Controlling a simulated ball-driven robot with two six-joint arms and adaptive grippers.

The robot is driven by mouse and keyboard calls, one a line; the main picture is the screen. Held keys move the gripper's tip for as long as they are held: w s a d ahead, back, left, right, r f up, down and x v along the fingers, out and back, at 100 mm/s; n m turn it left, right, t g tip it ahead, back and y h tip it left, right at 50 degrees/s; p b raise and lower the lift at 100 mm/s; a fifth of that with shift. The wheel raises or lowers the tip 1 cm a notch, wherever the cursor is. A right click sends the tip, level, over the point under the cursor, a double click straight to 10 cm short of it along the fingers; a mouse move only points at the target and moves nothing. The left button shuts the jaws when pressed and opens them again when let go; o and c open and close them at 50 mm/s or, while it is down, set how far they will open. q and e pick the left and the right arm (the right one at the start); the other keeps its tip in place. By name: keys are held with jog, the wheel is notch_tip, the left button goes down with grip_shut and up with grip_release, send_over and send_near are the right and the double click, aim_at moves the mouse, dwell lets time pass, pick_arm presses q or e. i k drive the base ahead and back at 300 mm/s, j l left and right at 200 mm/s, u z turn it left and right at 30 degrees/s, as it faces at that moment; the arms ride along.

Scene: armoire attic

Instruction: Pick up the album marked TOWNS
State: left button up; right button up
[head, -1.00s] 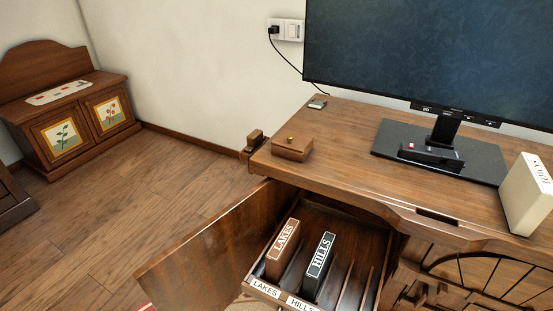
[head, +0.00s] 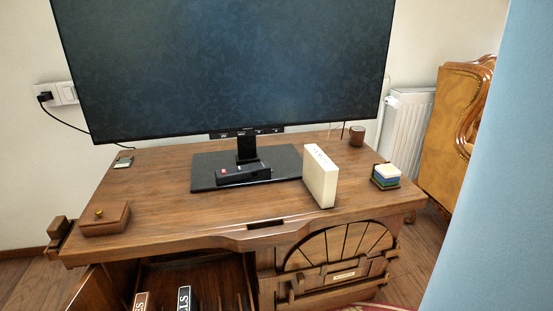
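A cream album (head: 321,177) stands upright on the wooden cabinet top, right of the monitor's base. Dark lettering runs along its top edge, too small to read for certain. In the open compartment below, the tops of a brown album (head: 141,301) and a black album (head: 184,298) show at the bottom edge; only ends of their labels are visible. Neither of my grippers is in the head view.
A large monitor (head: 230,65) stands on the cabinet (head: 160,205). A small brown box (head: 106,220) sits at the left, a stack of coloured coasters (head: 385,176) at the right, and a dark cup (head: 357,135) behind. A blue surface (head: 490,180) fills the right edge.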

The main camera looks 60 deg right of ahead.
aim_at(320, 174)
jog(key=z, duration=2.1)
